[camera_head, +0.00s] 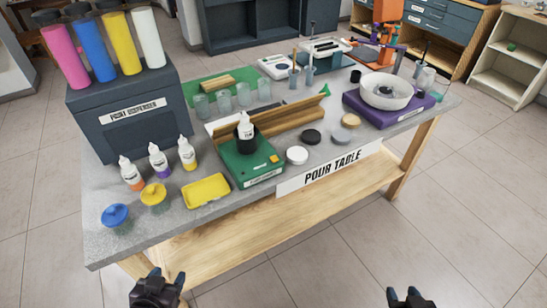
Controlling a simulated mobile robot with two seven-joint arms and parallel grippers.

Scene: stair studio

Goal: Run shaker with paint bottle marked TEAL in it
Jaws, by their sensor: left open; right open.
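A green shaker (238,172) stands near the front middle of the pour table. Its black cup (246,146) holds an upright white bottle (245,126); the bottle's label is too small to read. An orange button (273,159) shows on the shaker's top, right of the cup. Three more small bottles stand to the left, with orange (132,178), purple (160,165) and yellow (187,156) contents. My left gripper (167,280) is open and empty in front of the table's front edge. My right gripper (405,297) is open and empty at the bottom right, away from the table.
A paint dispenser (130,120) fills the left back. Blue-lidded (115,213) and yellow-lidded (153,194) jars and a yellow tray (206,190) stand left of the shaker. Round lids (297,155) lie to its right. A purple device (385,107) with a white bowl stands further right.

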